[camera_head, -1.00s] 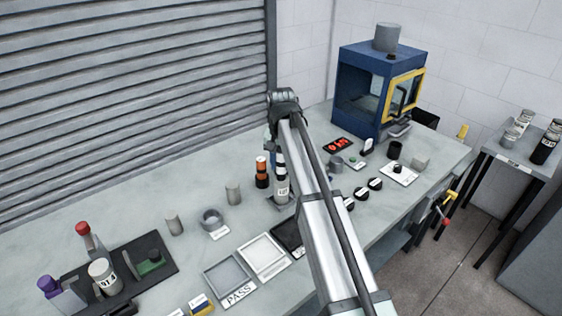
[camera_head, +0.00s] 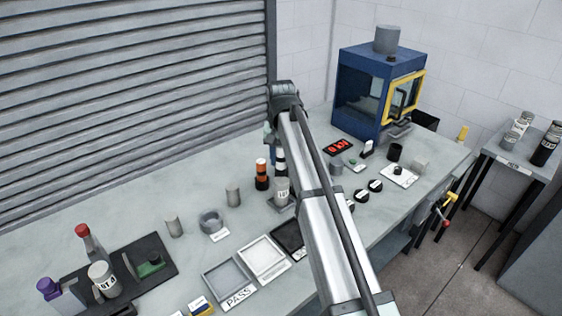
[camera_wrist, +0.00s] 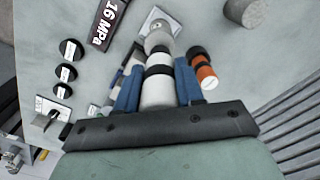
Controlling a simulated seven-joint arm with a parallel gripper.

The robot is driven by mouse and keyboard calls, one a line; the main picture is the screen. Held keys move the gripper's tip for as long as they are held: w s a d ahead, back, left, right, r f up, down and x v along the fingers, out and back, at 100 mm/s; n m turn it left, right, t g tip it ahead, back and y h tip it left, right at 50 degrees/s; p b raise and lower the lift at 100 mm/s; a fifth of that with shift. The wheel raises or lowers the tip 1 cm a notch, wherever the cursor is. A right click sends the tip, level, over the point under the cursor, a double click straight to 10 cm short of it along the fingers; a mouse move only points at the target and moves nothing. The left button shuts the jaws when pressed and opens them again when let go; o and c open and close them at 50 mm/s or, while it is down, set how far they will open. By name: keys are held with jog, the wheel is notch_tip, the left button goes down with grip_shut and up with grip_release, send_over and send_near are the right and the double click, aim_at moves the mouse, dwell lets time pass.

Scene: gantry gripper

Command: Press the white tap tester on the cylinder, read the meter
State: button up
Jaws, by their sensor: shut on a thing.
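In the wrist view, the blue fingers of my gripper (camera_wrist: 158,92) are shut on the white tap tester (camera_wrist: 158,90), a white body with black bands. Its far end meets or lies just above the pale cylinder (camera_wrist: 156,28); I cannot tell if they touch. In the head view, the tester (camera_head: 280,157) is partly hidden beside my arm, above the cylinder (camera_head: 282,189), which stands upright on a grey plate. The meter (camera_head: 338,146) is a black display with lit red characters, too small to read surely. A dark panel (camera_wrist: 106,22) reads "16 MPa" in the wrist view.
An orange-and-black tester (camera_head: 262,174) stands close left of the cylinder. Black round pieces (camera_head: 375,185) lie to the right. A blue cabinet (camera_head: 368,92) stands behind. The left back of the bench is clear.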

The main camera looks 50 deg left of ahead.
jog(key=shift+r, duration=2.15)
jog(key=shift+a, duration=0.1)
